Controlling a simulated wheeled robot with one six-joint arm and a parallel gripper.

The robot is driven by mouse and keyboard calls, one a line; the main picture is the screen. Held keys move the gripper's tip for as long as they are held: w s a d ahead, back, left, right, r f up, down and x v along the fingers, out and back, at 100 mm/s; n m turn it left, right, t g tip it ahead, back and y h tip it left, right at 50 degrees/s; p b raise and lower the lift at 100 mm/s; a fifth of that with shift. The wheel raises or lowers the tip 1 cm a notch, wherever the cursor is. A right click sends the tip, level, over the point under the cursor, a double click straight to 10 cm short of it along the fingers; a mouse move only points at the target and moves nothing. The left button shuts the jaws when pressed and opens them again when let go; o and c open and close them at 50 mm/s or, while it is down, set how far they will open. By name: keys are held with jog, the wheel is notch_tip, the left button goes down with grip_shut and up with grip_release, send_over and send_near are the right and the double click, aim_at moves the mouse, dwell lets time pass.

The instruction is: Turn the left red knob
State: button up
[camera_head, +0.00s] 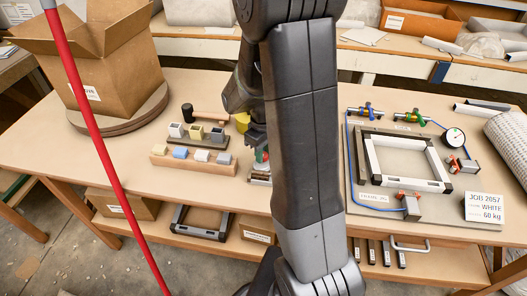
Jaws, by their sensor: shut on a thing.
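My gripper (258,145) is left of my thick dark arm link, pointing down over the middle of the table (115,140). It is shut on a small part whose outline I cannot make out. A small green and red piece (262,156) shows right at the fingertips, above a pale metal base (259,179). My arm link hides the right side of this spot. I cannot tell whether this red part is the left red knob. No pair of red knobs shows clearly there.
A cardboard box (110,60) is at the far left, behind a slanting red pole (108,160). Right of my arm lie a frame (407,184), red-handled clamps (403,197), a gauge (453,137) and a job card (485,207).

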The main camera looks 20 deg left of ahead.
jog(key=shift+n, duration=0.6)
jog(key=o, duration=1)
jog(key=shift+r, duration=0.1)
notch_tip(320, 180, up, 14)
jog(key=p, duration=0.1)
jog(key=shift+f, duration=0.2)
notch_tip(320, 180, down, 14)
jog(key=shift+r+b, duration=0.1)
jog(key=shift+b, duration=0.45)
